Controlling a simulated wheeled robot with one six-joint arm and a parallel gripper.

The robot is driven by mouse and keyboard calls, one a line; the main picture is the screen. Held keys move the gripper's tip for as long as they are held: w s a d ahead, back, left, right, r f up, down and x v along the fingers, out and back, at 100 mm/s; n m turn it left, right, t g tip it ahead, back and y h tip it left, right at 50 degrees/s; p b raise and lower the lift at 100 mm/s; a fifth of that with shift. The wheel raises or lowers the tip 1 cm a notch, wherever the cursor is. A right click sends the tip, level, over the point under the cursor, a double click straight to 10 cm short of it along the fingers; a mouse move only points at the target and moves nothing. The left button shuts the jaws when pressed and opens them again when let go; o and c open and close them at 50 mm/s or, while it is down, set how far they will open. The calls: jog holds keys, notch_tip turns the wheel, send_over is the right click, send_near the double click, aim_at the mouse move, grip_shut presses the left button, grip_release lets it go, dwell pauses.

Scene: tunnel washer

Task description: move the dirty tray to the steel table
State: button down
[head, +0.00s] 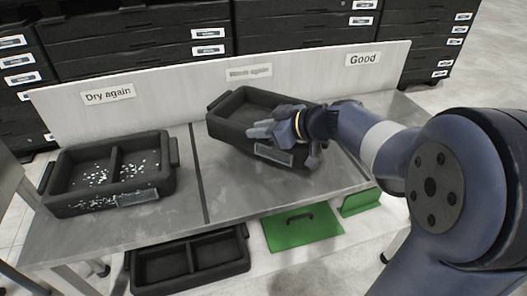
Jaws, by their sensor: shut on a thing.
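My gripper (288,141) is shut on the near right side of a black two-compartment tray (228,128). This tray is tilted and seems to be held just over the steel table (232,186), in front of the "Wash again" sign (249,72). Its inside looks dull and brownish; any dirt is too small to tell, and my gripper hides part of its near side. A second black tray (165,178) with white specks inside sits on the table's left part, below the "Dry again" sign (107,95).
A third black tray (190,262) is lower down, before the table's front edge. Green panels (302,228) lie near it. A low white back board (160,85) carries the signs, with "Good" (363,59) at right. Stacked black trays (130,35) stand behind.

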aim_at(301, 146)
jog(key=shift+f+b, duration=0.35)
jog(key=shift+f, duration=2.5)
jog(key=shift+f, duration=0.1)
jog(key=c, duration=1.3)
grip_release()
jog(key=shift+r, duration=0.2)
jog(key=v, duration=1.2)
